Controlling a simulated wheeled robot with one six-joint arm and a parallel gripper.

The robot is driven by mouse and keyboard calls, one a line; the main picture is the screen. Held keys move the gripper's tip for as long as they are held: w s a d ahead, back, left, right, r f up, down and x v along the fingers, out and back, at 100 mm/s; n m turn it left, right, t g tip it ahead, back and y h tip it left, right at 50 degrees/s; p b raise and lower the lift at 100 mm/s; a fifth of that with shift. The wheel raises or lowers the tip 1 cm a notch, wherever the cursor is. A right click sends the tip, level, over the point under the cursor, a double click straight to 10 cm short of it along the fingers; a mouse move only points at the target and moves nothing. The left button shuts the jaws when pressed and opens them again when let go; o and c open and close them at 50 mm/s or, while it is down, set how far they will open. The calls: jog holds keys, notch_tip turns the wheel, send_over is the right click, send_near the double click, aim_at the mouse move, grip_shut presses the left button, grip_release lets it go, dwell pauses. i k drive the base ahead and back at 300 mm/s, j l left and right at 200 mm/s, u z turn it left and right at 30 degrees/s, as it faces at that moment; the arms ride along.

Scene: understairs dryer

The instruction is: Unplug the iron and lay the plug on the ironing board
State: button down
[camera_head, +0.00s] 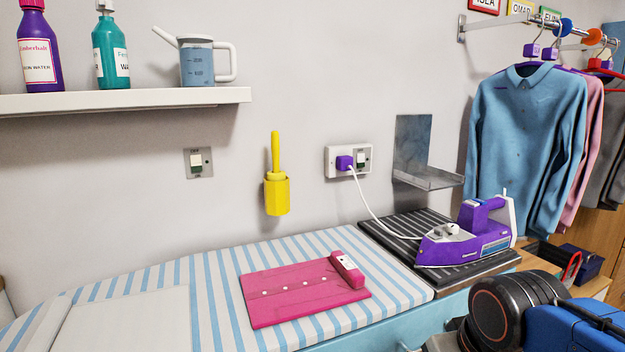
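The purple plug (344,163) sits in the left part of a white wall socket (331,152). A white cord (372,206) hangs from the plug and runs down to the right toward the iron. The purple and white iron (466,238) rests on a dark ribbed mat (395,228) at the right end of the board. The blue-and-white striped ironing board (215,300) runs along the wall below the socket. My gripper is not in view; only what seem to be my arm's links show at the lower right.
A pink folding board (300,294) lies on the striped cover. A yellow lint roller in its holder (277,190), a wall switch (198,163) and a metal bracket (425,165) are on the wall. Shirts (528,135) hang at right. The striped cover left of the pink board is partly bare.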

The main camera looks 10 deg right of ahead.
aim_at(342, 161)
jog(key=k+j+z, duration=0.1)
jog(key=j+z, duration=0.15)
jog(key=z, duration=0.15)
jog(key=k+j+z, duration=0.1)
jog(key=j+z, duration=0.25)
jog(key=k+l+z, duration=0.2)
jog(key=z, duration=0.2)
jog(key=k, duration=0.1)
